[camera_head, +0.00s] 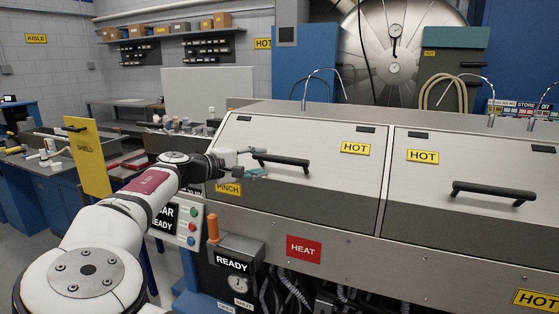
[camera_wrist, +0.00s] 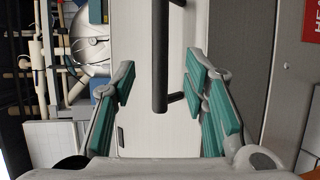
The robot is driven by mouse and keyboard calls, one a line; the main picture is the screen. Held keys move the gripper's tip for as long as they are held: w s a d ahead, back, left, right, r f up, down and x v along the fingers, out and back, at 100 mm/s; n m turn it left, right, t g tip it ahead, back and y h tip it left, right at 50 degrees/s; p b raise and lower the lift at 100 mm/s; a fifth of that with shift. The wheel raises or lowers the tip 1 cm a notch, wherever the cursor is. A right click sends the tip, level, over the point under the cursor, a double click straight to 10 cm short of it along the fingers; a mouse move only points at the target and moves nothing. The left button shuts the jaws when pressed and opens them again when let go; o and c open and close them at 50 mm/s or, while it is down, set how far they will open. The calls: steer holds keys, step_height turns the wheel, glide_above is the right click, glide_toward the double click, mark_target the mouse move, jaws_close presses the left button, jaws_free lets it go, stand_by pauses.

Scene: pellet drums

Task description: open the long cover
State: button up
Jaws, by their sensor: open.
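Two grey covers with black bar handles lie along the machine's sloped front, both closed. The left cover (camera_head: 300,190) shows whole; the right cover (camera_head: 470,165) runs out of the picture, so I cannot tell which is longer. My gripper (camera_head: 255,162) is open at the left end of the left cover's handle (camera_head: 285,161). In the wrist view, this black handle (camera_wrist: 160,50) lies between the spread green-padded fingers of my gripper (camera_wrist: 158,78), with a gap on both sides. No finger visibly touches it. The right cover's handle (camera_head: 494,193) is clear of my gripper.
A yellow SHIELD panel (camera_head: 88,157) stands left of my arm. A READY box (camera_head: 235,262) with an orange lever (camera_head: 213,229) sits below the left cover, near a red HEAT sign (camera_head: 304,250). Thin curved pipes (camera_head: 326,71) rise behind the covers.

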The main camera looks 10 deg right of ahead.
mark_target(277, 160)
steer(key=x, duration=0.9)
steer(key=shift+f, duration=0.1)
jaws_close()
